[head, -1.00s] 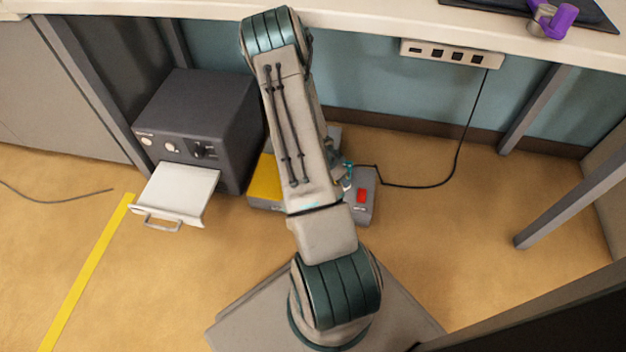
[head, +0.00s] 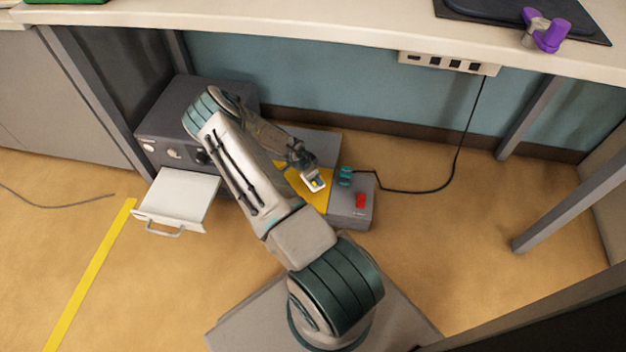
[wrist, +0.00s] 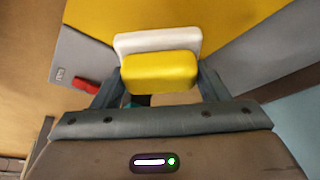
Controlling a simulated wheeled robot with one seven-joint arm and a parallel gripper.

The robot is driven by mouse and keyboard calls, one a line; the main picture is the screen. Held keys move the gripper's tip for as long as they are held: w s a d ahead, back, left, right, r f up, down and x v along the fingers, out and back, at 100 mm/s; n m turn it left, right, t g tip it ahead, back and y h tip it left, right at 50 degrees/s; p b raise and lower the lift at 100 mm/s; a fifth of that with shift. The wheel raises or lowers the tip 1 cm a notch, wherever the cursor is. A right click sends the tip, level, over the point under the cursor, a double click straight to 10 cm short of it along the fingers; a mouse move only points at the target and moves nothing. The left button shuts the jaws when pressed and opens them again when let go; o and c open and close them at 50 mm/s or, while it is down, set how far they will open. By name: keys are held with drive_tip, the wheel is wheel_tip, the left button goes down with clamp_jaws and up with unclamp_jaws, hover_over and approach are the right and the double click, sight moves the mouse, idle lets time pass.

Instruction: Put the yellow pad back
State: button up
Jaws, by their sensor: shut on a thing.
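My gripper (head: 306,170) is shut on a small block with a yellow face and a white side, which I take for the yellow pad (wrist: 160,72). In the wrist view the pad sits between the two fingers. In the head view the pad (head: 315,182) shows as a small white and yellow piece at the gripper's end. It is over the larger yellow plate (head: 319,199) of a low grey device. I cannot tell whether the pad touches the plate. My arm hides part of the device's left side.
The device has a red button (head: 361,201) and teal knobs (head: 345,175) at its right, with a black cable. A dark grey box (head: 180,110) stands left, its white drawer (head: 180,195) pulled out. The table (head: 330,35) overhangs behind; its grey leg (head: 560,205) stands right.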

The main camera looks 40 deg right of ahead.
drive_tip(key=shift+f+b, duration=0.7)
drive_tip(key=shift+f, duration=0.9)
drive_tip(key=shift+f, duration=0.25)
drive_tip(key=o, duration=1)
drive_tip(key=shift+r, duration=0.15)
